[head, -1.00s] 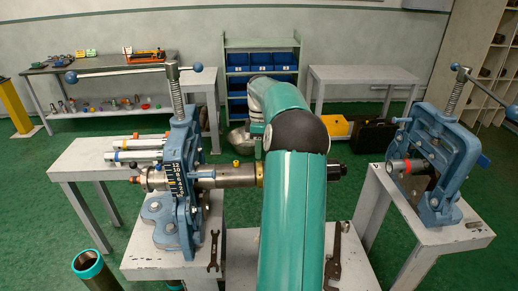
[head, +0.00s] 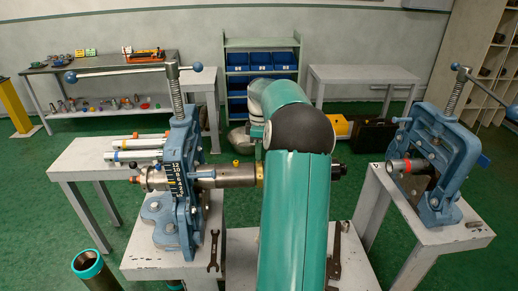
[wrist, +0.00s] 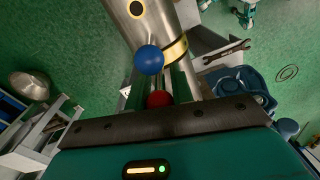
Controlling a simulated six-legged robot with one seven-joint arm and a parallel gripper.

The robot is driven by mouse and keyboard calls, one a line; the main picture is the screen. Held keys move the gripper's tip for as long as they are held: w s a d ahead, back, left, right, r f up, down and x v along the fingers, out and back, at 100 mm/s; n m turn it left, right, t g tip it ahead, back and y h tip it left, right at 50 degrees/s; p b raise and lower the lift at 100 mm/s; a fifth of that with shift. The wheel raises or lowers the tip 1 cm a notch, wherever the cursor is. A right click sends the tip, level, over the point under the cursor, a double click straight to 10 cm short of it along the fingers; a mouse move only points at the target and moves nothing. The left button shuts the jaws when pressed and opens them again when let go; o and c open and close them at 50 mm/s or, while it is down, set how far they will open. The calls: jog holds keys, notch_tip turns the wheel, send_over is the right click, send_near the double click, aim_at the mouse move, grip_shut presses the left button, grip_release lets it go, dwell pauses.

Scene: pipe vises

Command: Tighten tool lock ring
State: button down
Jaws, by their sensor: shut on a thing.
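A steel cylindrical tool (head: 232,174) lies level through the left blue pipe vise (head: 182,185). A yellow band (head: 260,172) circles it beside my arm, and the band also shows in the wrist view (wrist: 175,50). In the wrist view a blue ball (wrist: 149,59) and a red ball (wrist: 159,99) show in line in front of the tool, like the ends of a short lever. My gripper (wrist: 159,82) is shut on this ball-ended lever, close to the band. In the head view my arm hides the gripper and part of the tool.
A second blue vise (head: 436,155) stands on the right table with a pipe in it. Wrenches (head: 213,250) lie on the near bench tops. A threaded pipe (head: 92,270) stands at front left. Shelves with blue bins (head: 262,62) stand behind.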

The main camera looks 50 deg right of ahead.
aim_at(259, 171)
jog(key=shift+s+a+t+h, duration=0.8)
jog(key=shift+a+h, duration=0.2)
jog(key=shift+a, duration=0.1)
jog(key=shift+s+a+f+t+h, duration=0.3)
jog(key=shift+s+a+t+h, duration=0.2)
jog(key=shift+a+t+h, duration=0.1)
jog(key=shift+s+a+f+t+h, duration=0.5)
jog(key=shift+a+t+h, duration=0.2)
jog(key=shift+h, duration=0.1)
jog(key=shift+s+a+f+h, duration=0.15)
jog(key=shift+f+h, duration=0.15)
jog(key=c, duration=1.6)
grip_release()
jog(key=shift+o, duration=0.6)
jog(key=shift+s+a+r, duration=0.1)
jog(key=shift+s+a, duration=0.05)
jog(key=shift+a, duration=0.05)
jog(key=shift+d, duration=0.15)
jog(key=shift+d, duration=0.1)
